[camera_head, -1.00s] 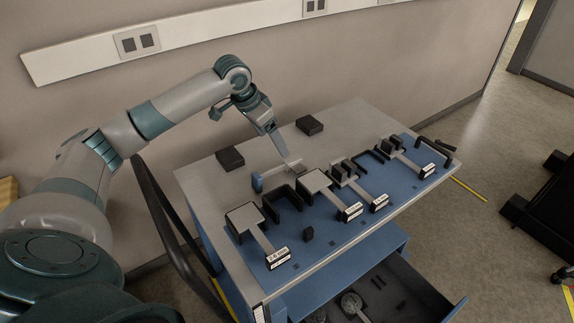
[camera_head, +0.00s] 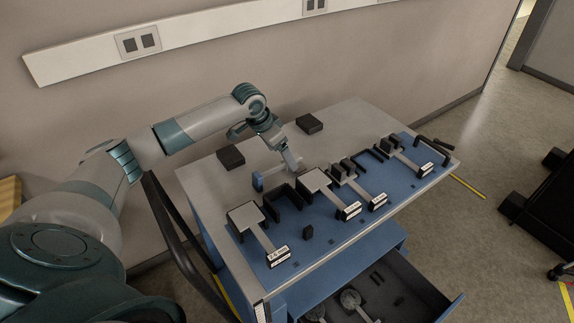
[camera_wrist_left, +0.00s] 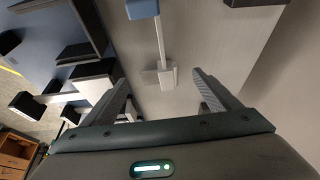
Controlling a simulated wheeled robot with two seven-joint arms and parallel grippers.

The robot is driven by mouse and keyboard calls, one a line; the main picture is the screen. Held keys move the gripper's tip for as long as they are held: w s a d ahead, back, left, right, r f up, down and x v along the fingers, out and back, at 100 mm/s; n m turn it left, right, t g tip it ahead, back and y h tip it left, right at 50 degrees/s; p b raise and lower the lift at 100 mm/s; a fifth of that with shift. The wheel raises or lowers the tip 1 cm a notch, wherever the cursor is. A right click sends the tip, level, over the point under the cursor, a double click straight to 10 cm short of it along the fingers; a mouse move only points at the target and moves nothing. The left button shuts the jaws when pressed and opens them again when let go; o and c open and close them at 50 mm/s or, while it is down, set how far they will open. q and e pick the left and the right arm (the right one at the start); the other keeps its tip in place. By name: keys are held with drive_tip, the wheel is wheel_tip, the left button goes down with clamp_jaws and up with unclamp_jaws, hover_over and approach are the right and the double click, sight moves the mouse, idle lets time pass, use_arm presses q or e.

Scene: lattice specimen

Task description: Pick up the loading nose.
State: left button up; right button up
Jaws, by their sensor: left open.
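A part with a blue end block (camera_head: 257,181), a thin pale rod and a light grey end piece lies on the grey bench top; it looks like the loading nose, though no label shows. In the left wrist view its blue block (camera_wrist_left: 142,9) is at the top, and its grey end piece (camera_wrist_left: 160,77) appears between my fingertips. My left gripper (camera_head: 295,168) points down over that grey end; it also shows in the wrist view (camera_wrist_left: 162,84), open, with a gap on both sides of the piece. Contact cannot be made out. My right gripper is not in view.
A blue mat (camera_head: 330,228) in front carries several labelled grey fixtures, black U-shaped holders (camera_head: 284,200) and a small black block (camera_head: 308,232). An open drawer (camera_head: 395,290) juts out below.

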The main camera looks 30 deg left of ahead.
sight(287, 167)
use_arm(q)
drive_tip(key=shift+w+d+f, duration=0.15)
drive_tip(key=shift+w+f, duration=0.05)
drive_tip(key=shift+f, duration=0.1)
drive_tip(key=p+x, duration=0.1)
drive_tip(key=x, duration=0.2)
drive_tip(key=shift+w+d, duration=0.15)
drive_tip(key=shift+d, duration=0.05)
drive_tip(key=shift+w+f+p, duration=0.15)
drive_tip(key=shift+f+p, duration=0.15)
drive_tip(key=shift+f, duration=0.15)
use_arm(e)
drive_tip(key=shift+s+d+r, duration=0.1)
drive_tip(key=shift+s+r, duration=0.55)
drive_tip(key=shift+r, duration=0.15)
use_arm(q)
drive_tip(key=c, duration=1.5)
drive_tip(key=shift+r, duration=0.1)
